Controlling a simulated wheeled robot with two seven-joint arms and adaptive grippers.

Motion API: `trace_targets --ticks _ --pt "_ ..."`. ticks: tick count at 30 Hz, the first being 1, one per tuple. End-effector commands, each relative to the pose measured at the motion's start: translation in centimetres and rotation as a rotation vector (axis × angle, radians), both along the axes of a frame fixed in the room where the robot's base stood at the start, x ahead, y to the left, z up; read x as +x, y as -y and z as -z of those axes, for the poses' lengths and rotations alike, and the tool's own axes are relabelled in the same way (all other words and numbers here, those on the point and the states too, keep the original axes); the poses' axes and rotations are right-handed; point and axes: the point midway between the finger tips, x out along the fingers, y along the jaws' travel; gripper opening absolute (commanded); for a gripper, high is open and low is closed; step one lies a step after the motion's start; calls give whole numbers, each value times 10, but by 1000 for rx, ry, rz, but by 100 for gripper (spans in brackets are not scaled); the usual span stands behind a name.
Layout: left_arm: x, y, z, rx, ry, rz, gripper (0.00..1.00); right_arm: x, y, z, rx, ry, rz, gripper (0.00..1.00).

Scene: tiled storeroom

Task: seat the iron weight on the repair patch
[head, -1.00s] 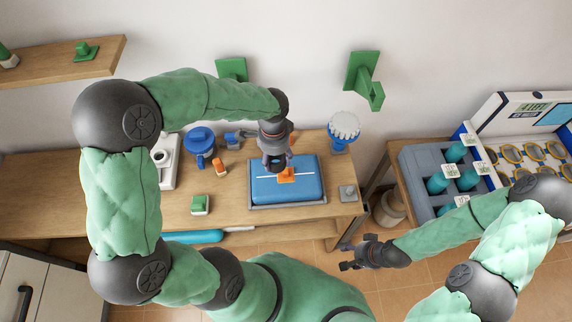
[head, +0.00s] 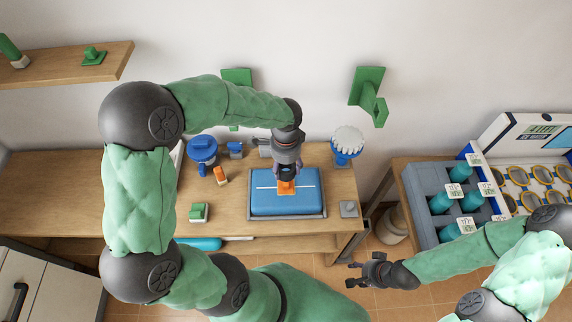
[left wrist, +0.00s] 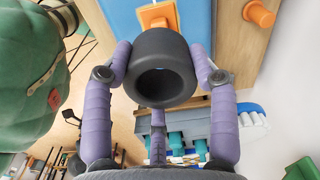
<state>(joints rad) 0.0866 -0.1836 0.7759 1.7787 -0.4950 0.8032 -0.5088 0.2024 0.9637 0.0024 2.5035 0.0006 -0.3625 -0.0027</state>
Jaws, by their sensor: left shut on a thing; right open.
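The iron weight (left wrist: 160,72) is a dark, thick cylinder with a round hollow facing the left wrist camera. My left gripper (head: 286,172) is shut on it, and in the left wrist view purple fingers press its sides. The orange repair patch (head: 287,188) lies on a blue cushion-like piece (head: 262,205) marked with a white line. In the head view the gripper and weight stand over the patch's back part. Part of the patch (left wrist: 157,14) shows beyond the weight in the left wrist view. I cannot tell whether they touch. My right gripper (head: 362,272) is open and empty, right of the bench.
The blue piece sits in a grey tray (head: 288,217) on a wooden bench. A bottle rack (head: 425,190) stands right.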

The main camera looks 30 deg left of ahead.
Motion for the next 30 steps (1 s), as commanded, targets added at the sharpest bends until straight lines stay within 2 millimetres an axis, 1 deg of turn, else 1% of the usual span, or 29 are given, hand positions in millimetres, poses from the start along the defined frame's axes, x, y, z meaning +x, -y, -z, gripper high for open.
trace_targets --ticks 3,15,21,30 --pt "0 0 11 0 1 -1 0 0 0 9 0 0 0 49" --pt "0 0 41 0 1 -2 0 0 0 30 0 0 0 49" --pt "1 0 46 -1 2 -2 0 0 0 33 0 0 0 49" --pt "1 0 46 0 3 -1 0 0 0 32 0 0 0 49"
